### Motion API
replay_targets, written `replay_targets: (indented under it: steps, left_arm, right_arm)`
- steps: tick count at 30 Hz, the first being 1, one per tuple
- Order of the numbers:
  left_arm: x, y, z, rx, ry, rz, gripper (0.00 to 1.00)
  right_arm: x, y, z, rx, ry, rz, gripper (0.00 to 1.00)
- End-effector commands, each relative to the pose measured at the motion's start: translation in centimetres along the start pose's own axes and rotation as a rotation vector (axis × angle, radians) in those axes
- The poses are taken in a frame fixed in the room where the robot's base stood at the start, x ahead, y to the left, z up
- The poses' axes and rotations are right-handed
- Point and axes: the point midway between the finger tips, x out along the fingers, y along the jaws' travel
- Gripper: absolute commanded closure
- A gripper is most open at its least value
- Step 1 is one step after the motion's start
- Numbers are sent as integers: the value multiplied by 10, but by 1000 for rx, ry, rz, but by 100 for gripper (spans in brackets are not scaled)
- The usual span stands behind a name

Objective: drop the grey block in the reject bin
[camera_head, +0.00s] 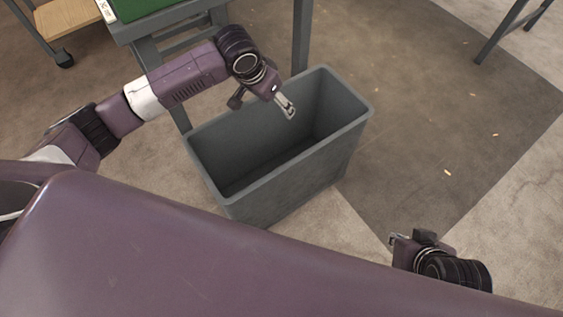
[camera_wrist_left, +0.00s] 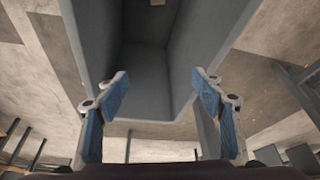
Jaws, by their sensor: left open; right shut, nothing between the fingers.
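The reject bin (camera_head: 300,187) is a deep, dark grey, open-topped rectangular bin standing on the floor. My left gripper (camera_head: 287,106) is over its opening, near the far rim. In the left wrist view, the left gripper (camera_wrist_left: 160,95) has its blue-padded fingers wide apart with nothing between them, and the bin (camera_wrist_left: 210,45) lies beyond them. A small pale patch (camera_wrist_left: 158,2) shows inside the bin at the top edge of that view; I cannot tell whether it is the grey block. No grey block shows in the head view. My right gripper (camera_head: 396,238) is shut and empty, low at the right.
A grey-framed table (camera_head: 150,27) with a green top stands behind the bin at the upper left. A wooden-shelved cart (camera_head: 68,17) is at the far left.

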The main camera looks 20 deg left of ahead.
Motion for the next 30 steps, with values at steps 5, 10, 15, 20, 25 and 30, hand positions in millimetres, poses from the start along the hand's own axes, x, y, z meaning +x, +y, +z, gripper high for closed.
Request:
replay_targets:
  steps: [5, 10, 15, 20, 25, 30]
  left_arm:
    - [-36, 0, 0, 2, 0, -1, 38]
    - [-55, 0, 0, 0, 0, 0, 38]
    - [-61, 0, 1, 1, -2, 0, 38]
    - [-61, 0, 0, 0, -2, 0, 38]
    - [-60, 0, 0, 0, -2, 0, 38]
    - [-60, 0, 1, 0, -2, 1, 38]
  right_arm:
    - [0, 0, 0, 0, 0, 0, 100]
    - [0, 0, 0, 0, 0, 0, 100]
    - [0, 0, 0, 0, 0, 0, 100]
    - [0, 0, 0, 0, 0, 0, 100]
    - [0, 0, 0, 0, 1, 1, 100]
    - [0, 0, 0, 0, -1, 0, 100]
